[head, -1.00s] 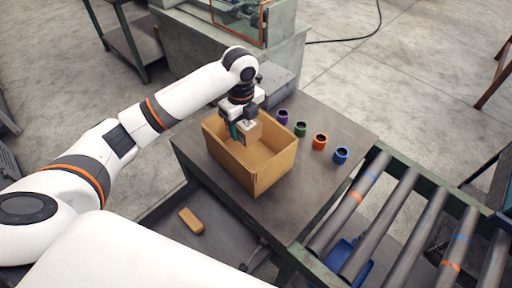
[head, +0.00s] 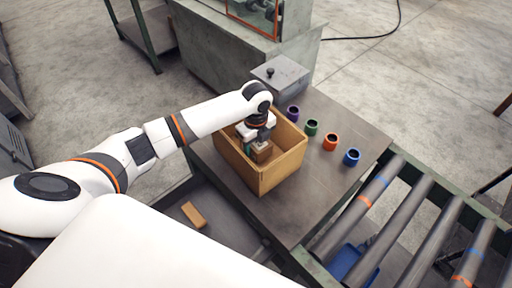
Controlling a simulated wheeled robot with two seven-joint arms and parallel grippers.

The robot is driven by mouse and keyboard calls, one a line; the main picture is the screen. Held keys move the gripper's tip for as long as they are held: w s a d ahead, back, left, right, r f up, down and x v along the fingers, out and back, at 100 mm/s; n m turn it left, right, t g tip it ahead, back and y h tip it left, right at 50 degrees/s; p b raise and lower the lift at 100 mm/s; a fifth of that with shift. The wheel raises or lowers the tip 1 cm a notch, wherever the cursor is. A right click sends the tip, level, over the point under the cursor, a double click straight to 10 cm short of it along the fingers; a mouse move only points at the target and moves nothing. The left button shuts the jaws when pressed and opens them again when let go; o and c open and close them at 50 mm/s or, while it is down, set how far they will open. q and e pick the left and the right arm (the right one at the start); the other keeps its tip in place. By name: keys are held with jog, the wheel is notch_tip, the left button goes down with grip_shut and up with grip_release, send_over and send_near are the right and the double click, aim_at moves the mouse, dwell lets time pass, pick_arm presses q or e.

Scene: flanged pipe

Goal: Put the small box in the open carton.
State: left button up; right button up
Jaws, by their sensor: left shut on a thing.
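The open carton (head: 277,176) is a tan, open-topped box standing on the grey table. My left gripper (head: 259,146) points down inside the carton's opening. It is shut on the small box (head: 263,154), a brown cardboard cube that sits below the level of the carton's rim. The gripper hides part of the small box, and I cannot tell whether it touches the carton's floor. My right gripper is not in view.
Purple (head: 293,113), green (head: 312,127), orange (head: 330,142) and blue (head: 351,156) cups stand in a row right of the carton. A grey lidded box (head: 279,76) is behind. A roller conveyor (head: 400,215) adjoins the table. A wooden block (head: 194,214) lies on a lower shelf.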

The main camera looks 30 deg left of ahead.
pick_arm(q)
notch_tip(320, 180, down, 2)
jog(key=shift+f, duration=0.35)
jog(key=shift+f, duration=0.2)
jog(key=o, duration=1.2)
jog(key=shift+r, duration=0.1)
notch_tip(320, 180, up, 12)
jog(key=shift+r+b, duration=0.1)
jog(key=shift+b, duration=0.85)
